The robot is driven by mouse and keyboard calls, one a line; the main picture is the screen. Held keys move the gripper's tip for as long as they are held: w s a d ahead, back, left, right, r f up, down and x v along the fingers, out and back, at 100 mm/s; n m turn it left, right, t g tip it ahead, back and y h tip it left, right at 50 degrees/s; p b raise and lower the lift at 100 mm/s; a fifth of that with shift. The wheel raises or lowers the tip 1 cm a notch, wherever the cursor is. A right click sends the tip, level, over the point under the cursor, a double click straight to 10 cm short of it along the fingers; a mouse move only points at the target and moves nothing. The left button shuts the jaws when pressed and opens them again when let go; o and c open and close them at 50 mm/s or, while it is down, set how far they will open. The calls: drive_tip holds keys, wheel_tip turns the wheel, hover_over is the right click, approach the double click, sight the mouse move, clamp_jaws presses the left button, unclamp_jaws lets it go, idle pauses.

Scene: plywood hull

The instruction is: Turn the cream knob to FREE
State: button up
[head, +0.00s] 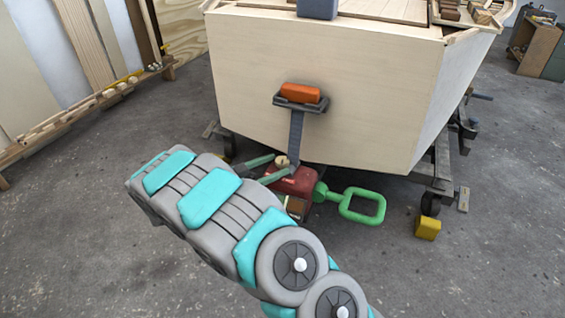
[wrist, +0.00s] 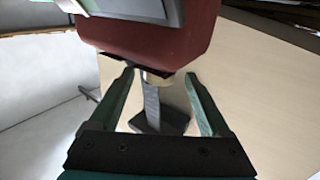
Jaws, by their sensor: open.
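The cream knob (head: 283,160) sits on a red box-shaped unit (head: 298,184) below the hull's flat end. In the wrist view the cream knob (wrist: 160,80) shows at the end of the red body (wrist: 155,42). My gripper (head: 282,166) is open, with its two green fingers around the knob. In the wrist view the fingertips of my gripper (wrist: 161,75) stand on either side of the knob, with a visible gap on each side. No FREE marking is readable, and I cannot tell which way the knob points.
A green loop handle (head: 362,206) sticks out right of the red unit. A dark strap (head: 296,135) runs down from an orange block (head: 300,92) on the plywood hull (head: 370,110). A yellow block (head: 428,228) lies on the floor at right.

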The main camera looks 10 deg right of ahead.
sight(283, 159)
drive_tip(key=shift+x, duration=1.7)
clamp_jaws()
